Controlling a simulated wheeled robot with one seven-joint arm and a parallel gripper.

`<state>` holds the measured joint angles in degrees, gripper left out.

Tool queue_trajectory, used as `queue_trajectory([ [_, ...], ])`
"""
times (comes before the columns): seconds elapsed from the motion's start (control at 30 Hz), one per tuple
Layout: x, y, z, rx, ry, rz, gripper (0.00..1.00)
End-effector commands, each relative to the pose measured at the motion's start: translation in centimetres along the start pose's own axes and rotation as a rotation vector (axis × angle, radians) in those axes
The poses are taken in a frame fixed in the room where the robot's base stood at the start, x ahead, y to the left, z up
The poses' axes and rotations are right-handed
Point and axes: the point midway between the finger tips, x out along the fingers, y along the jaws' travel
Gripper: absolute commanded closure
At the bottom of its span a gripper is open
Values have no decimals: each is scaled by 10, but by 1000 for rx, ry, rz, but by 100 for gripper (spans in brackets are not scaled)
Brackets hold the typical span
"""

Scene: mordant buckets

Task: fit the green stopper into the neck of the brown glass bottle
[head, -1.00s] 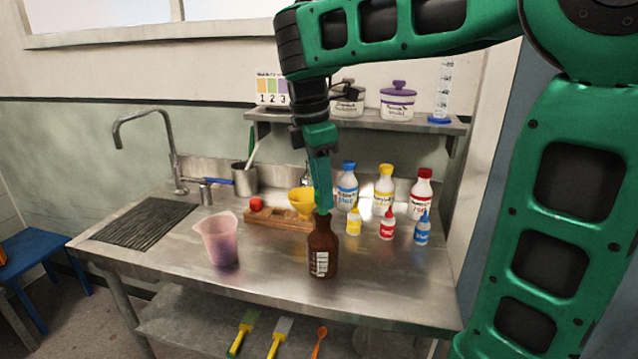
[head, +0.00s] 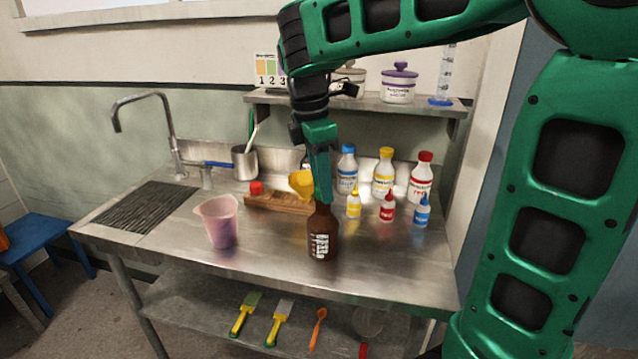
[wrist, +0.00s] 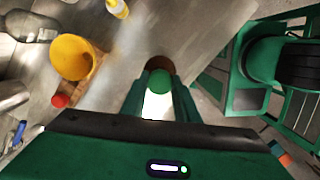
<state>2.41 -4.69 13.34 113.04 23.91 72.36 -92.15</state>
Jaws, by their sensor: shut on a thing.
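The brown glass bottle (head: 322,244) stands upright on the steel counter, its label facing the head camera. My gripper (head: 323,200) points down directly over the bottle's neck. In the wrist view my gripper (wrist: 157,84) is shut on the green stopper (wrist: 159,82), whose rounded top shows between the fingers. The brown rim of the bottle (wrist: 160,63) shows just beyond and below the stopper. In the head view the fingers hide the stopper and the top of the neck. I cannot tell how far the stopper is in the neck.
A pink jug (head: 219,222) stands left of the bottle. A wooden block (head: 278,203) with a yellow funnel (head: 302,183) is behind it. Several small and large dye bottles (head: 387,207) stand behind right. A shelf (head: 360,101) hangs above. The counter front is clear.

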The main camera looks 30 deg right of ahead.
Motion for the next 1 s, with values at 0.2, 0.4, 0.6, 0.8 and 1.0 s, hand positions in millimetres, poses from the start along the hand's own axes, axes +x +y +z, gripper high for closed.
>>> queue_trajectory([
  [0.2, 1, 0, 0, -1, -1, -3, 50],
  [0.4, 2, -1, 0, -1, -1, -5, 50],
  [0.6, -16, 1, -1, -2, -1, 0, 50],
  [0.8, -46, 1, -1, -1, -1, 1, 50],
  [1.0, -62, 2, -1, -2, -3, 1, 50],
])
